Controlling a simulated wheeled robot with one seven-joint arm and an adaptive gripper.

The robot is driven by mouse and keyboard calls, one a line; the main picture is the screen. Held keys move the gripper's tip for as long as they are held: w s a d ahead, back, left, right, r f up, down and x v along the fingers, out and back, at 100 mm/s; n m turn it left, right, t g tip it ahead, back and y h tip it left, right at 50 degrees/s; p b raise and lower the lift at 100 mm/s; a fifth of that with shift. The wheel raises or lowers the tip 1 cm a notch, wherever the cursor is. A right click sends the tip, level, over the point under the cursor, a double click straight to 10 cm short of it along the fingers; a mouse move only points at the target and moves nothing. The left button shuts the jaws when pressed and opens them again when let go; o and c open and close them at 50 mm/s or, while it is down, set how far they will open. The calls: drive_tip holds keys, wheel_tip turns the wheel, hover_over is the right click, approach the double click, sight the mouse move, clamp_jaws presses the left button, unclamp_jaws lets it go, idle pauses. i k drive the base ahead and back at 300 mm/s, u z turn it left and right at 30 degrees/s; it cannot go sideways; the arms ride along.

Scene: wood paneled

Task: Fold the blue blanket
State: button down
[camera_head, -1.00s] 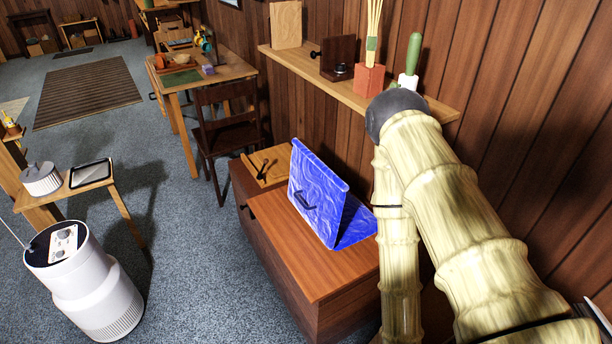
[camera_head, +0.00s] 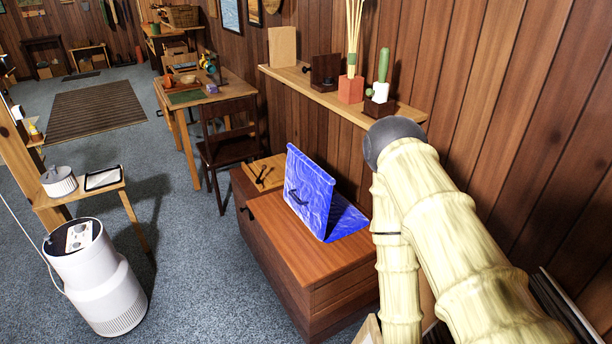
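The blue blanket (camera_head: 310,199) lies on a wooden cabinet (camera_head: 318,262) against the wall. One part stands up steeply, leaning to the left. Another part lies flat behind it, to the right (camera_head: 347,221), so it has a tent-like bend with a ridge along the top. A small dark curved piece (camera_head: 297,197) shows on the front of the raised part; I cannot tell what it is. My arm fills the right side, bent at a dark joint, apart from the blanket in the picture. My gripper is not in view.
A small wooden board with a dark item (camera_head: 264,174) lies at the cabinet's far end. A wall shelf (camera_head: 330,98) with pots and bookends runs above. A chair (camera_head: 226,146) stands beyond. A white cylindrical machine (camera_head: 95,285) stands left, with open carpet between.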

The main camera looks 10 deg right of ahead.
sight(308, 190)
drive_tip(key=u, duration=0.35)
drive_tip(key=i, duration=1.1)
drive_tip(key=z, duration=0.25)
